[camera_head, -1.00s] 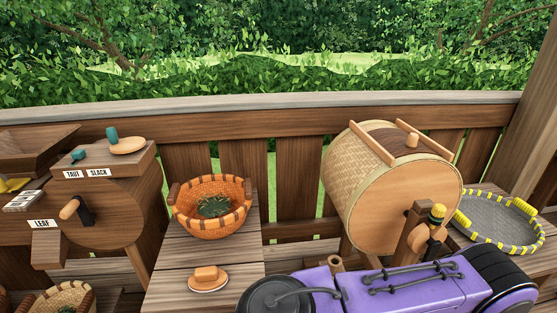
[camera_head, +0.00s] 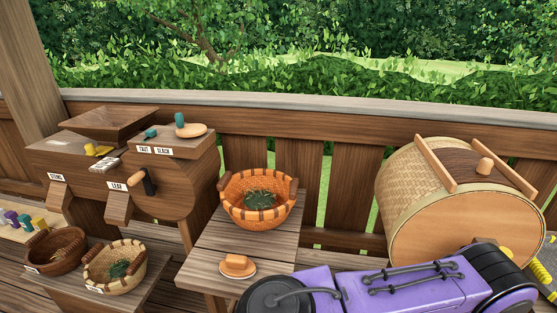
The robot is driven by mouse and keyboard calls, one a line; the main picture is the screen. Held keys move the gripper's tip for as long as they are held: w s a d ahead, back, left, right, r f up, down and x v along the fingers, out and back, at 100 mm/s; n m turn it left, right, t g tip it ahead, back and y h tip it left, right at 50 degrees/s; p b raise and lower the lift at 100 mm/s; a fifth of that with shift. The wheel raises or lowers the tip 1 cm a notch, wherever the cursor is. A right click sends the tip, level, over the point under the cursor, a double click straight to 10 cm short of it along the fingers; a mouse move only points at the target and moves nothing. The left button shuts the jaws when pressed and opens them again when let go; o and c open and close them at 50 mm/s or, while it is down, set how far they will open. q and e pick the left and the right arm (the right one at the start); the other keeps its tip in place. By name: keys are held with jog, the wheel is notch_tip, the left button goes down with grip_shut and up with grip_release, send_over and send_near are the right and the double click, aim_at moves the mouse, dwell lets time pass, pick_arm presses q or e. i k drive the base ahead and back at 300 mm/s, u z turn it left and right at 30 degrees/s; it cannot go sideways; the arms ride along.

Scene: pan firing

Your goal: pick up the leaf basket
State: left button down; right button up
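An orange woven basket (camera_head: 259,199) with brown grips and dark green leaves in it stands upright on a wooden stand (camera_head: 215,262) near the middle. A paler woven basket (camera_head: 115,268), also with green leaves and a small label on its front, stands on a low table at the lower left. The label is too small to read, so I cannot tell which of the two is the leaf basket. Neither of my grippers shows. One purple arm of mine (camera_head: 390,288) crosses the lower right, apart from both baskets.
A dark basket (camera_head: 57,251) stands beside the pale one. A wooden box machine (camera_head: 165,195) with chutes and a LEAF label stands behind them. A large drum (camera_head: 460,215) fills the right.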

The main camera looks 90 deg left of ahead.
aim_at(116, 268)
jog(key=u, duration=4.35)
jog(key=i, duration=0.45)
jog(key=z, duration=0.1)
jog(key=k, duration=0.5)
jog(key=u, duration=1.1)
jog(key=i, duration=2.45)
